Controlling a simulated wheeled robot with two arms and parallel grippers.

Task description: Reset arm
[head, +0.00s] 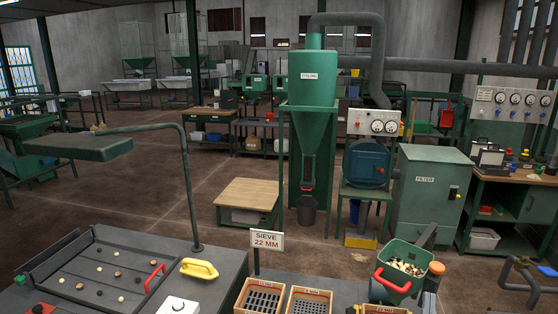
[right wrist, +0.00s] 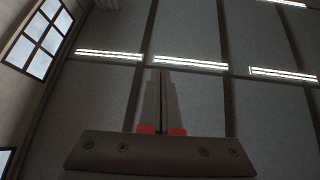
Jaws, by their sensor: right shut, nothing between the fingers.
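My left gripper is not in the head view.
Wooden trays (head: 308,293) and a sieve bench (head: 205,283) stand in front. A green cyclone (head: 312,95) and filter cabinet (head: 428,205) stand behind.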

